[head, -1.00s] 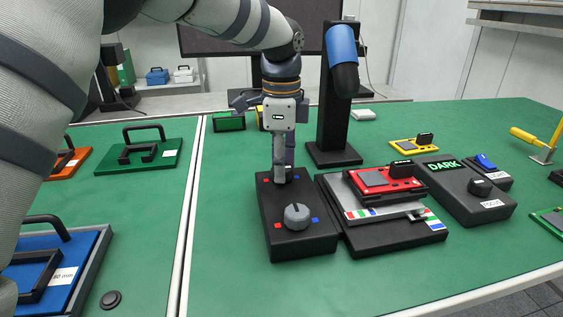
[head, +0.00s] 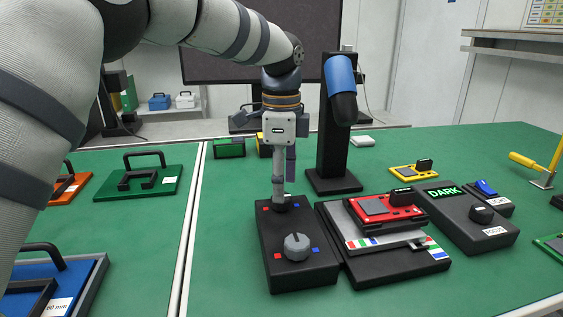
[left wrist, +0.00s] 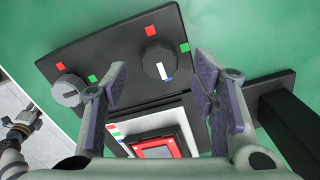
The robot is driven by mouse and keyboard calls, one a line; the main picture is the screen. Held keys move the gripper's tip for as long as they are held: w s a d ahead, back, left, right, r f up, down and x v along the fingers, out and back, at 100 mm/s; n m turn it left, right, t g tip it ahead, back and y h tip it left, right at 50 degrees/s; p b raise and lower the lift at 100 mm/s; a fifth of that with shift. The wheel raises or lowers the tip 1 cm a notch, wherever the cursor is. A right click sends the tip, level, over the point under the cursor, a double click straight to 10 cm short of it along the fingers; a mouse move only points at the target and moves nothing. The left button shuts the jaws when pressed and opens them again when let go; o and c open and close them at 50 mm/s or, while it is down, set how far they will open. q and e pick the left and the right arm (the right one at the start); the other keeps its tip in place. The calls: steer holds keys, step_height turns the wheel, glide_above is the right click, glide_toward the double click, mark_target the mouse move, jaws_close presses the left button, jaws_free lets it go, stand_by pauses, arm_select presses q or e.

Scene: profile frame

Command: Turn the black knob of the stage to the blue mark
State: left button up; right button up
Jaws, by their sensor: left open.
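The stage is a black box (head: 292,274) on the green table. Its far black knob (head: 281,203) is partly covered by my left gripper (head: 285,190). In the left wrist view the black knob (left wrist: 158,60) shows between the two open, empty fingers, apart from both. Its white and blue pointer line (left wrist: 167,75) faces the lower right of the picture. A red mark (left wrist: 150,30) and a green-looking mark (left wrist: 185,47) lie beyond it. In the head view a blue mark (head: 298,208) is right of the knob. A grey knob (head: 297,247) sits nearer on the box. My right gripper is not in view.
A red device (head: 385,211) on a grey and black base stands close on the right of the stage. A black post (head: 335,140) with a blue-banded head rises behind. A black box with a DARK display (head: 462,212) is farther right.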

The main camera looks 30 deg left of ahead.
arm_select(q)
step_height(320, 180, up, 9)
steer(key=shift+r, duration=0.15)
stand_by(0.4)
